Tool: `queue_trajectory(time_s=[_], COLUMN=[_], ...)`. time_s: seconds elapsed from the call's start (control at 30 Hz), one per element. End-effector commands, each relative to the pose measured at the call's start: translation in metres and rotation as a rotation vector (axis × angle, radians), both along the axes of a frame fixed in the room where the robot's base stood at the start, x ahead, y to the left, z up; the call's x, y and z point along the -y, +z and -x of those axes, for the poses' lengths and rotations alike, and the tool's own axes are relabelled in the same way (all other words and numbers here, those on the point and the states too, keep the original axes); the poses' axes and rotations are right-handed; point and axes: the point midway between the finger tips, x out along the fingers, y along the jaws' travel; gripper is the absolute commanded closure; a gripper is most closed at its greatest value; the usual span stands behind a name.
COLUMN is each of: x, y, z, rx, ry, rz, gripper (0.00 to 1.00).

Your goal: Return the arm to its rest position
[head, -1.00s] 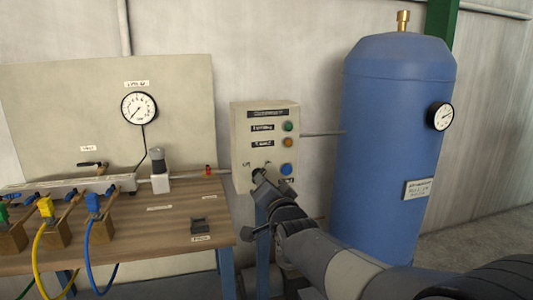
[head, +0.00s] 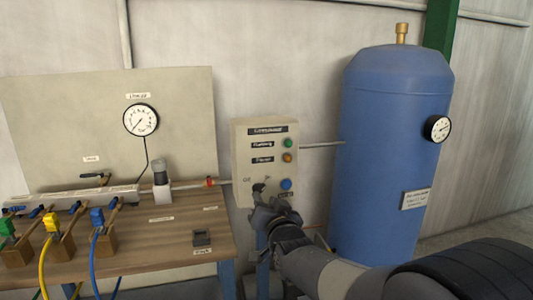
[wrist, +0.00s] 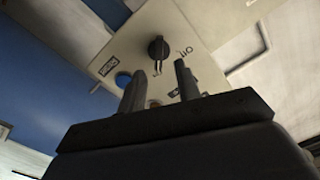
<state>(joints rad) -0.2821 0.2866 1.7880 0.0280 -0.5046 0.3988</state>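My gripper (head: 268,194) is in front of the lower part of the beige control box (head: 239,143), close to its dark rotary switch. In the wrist view, my two gripper fingers (wrist: 161,82) stand apart with nothing between them. The black switch knob (wrist: 158,48) and the blue button (wrist: 123,80) show on the box just beyond the fingertips. In the head view my arm reaches in from the lower right and hides the bottom of the box. I cannot tell whether a fingertip touches the panel.
A large blue tank (head: 386,150) with a gauge (head: 438,129) stands right of the box, beside my arm. A round gauge (head: 141,120) hangs on the back board.

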Motion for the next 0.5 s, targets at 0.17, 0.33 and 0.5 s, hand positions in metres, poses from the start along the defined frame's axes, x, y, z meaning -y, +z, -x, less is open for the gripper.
queue_trajectory(time_s=[0.17,0.33,0.5], x=[0.008,0.015,0.028], y=[0.0,0.0,-0.014], z=[0.029,0.054,0.071], rx=[0.001,0.001,-0.071], ry=[0.001,0.001,-0.014], rz=[-0.001,-0.002,0.044], gripper=[0.68,0.68,0.68])
